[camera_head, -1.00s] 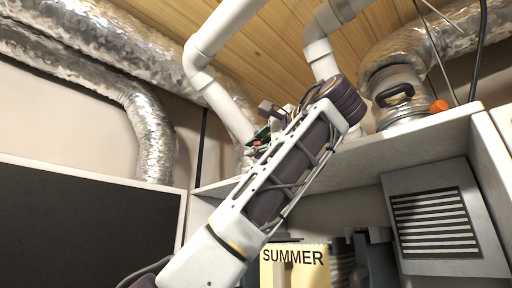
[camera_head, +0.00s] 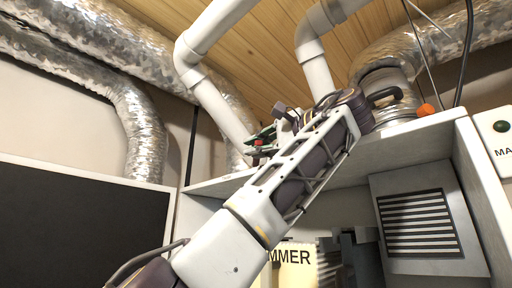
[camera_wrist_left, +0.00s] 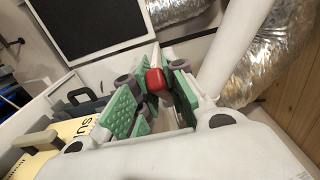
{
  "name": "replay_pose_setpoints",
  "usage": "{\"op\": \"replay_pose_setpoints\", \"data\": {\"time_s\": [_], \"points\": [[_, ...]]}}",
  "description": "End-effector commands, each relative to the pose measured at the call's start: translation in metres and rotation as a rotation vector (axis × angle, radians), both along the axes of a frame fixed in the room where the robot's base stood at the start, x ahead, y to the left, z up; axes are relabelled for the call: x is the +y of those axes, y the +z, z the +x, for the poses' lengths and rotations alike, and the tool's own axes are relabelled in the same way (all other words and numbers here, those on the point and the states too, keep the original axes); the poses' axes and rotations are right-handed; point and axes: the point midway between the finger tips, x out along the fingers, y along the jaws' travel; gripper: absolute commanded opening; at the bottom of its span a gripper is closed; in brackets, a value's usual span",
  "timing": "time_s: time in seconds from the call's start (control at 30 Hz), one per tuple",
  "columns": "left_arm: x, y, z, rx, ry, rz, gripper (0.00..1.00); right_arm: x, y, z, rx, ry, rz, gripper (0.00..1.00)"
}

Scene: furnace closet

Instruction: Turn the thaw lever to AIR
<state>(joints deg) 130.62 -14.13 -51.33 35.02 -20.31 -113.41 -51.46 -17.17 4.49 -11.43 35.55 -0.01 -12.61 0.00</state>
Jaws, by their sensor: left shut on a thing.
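My left gripper (camera_head: 262,142) reaches up over the top of the white cabinet, its arm crossing the middle of the head view. Its green-padded fingers (camera_wrist_left: 155,92) are shut on a small red knob (camera_wrist_left: 156,79), which also shows as a red spot in the head view (camera_head: 258,143). I take this knob to be the end of the thaw lever. The lever's shaft is mostly hidden by the fingers, and no AIR mark is readable. My right gripper is in neither view.
A yellow SUMMER card (camera_head: 292,268) hangs below my arm, partly covered. A black handle (camera_head: 384,95) and an orange knob (camera_head: 425,109) are near the silver duct at right. White pipes (camera_head: 213,100) stand close to the gripper. A dark panel (camera_head: 75,225) is at left.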

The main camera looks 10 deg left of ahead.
Motion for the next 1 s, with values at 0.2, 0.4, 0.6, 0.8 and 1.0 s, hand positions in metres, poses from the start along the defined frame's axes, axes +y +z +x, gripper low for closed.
{"op": "replay_pose_setpoints", "data": {"time_s": [0.2,0.4,0.6,0.8,1.0], "points": [[-0.0014,-0.0028,0.001,0.006,0.009,-0.002,0.0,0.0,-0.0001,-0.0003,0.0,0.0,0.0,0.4],[-0.0016,-0.0028,0.001,0.006,0.009,-0.002,0.0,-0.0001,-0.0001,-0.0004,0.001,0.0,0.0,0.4],[-0.0016,-0.0027,0.001,0.006,0.009,-0.002,0.23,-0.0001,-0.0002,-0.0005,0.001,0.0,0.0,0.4],[-0.0012,-0.0014,0.0007,0.003,0.008,-0.001,0.36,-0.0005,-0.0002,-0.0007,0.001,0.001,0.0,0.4],[-0.0008,-0.0007,0.0004,0.001,0.008,0.0,0.36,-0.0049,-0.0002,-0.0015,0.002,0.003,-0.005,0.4]]}}
